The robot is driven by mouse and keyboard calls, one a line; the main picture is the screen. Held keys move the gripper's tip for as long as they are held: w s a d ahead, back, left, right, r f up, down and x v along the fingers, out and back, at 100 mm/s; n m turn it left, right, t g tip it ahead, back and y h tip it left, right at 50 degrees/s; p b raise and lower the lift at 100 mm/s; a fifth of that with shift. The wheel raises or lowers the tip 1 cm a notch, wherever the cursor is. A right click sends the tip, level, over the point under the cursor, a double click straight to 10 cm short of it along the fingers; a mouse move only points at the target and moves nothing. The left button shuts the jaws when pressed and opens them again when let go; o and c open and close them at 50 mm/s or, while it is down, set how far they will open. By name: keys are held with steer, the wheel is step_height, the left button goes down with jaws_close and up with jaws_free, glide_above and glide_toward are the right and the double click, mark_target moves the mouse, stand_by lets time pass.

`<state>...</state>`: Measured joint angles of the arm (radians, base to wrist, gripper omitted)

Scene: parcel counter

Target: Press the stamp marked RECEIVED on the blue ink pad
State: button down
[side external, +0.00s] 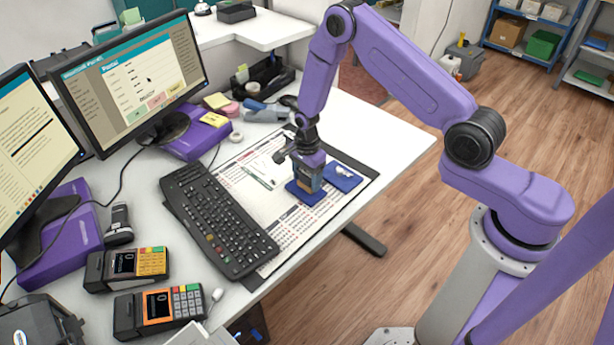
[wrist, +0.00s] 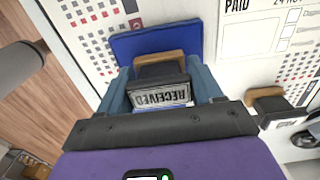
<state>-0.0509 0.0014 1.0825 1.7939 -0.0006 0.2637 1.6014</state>
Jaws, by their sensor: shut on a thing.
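My gripper (side external: 308,176) points down over the counter, and its two blue-grey fingers are shut on a stamp. In the wrist view the stamp (wrist: 160,96) shows a label reading RECEIVED, a dark body and a wooden edge. It sits between the fingers of my gripper (wrist: 160,84). The blue ink pad (side external: 302,196) lies directly under the stamp; it also shows beyond the stamp in the wrist view (wrist: 150,42). The stamp's underside is hidden, so I cannot tell whether it touches the pad.
A second blue piece (side external: 343,178) lies just right of the pad. Another stamp with a dark top (wrist: 272,105) stands to the right in the wrist view. A keyboard (side external: 217,217) lies left of the pad, and printed sheets lie around it.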

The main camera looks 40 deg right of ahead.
steer(key=shift+r, duration=3)
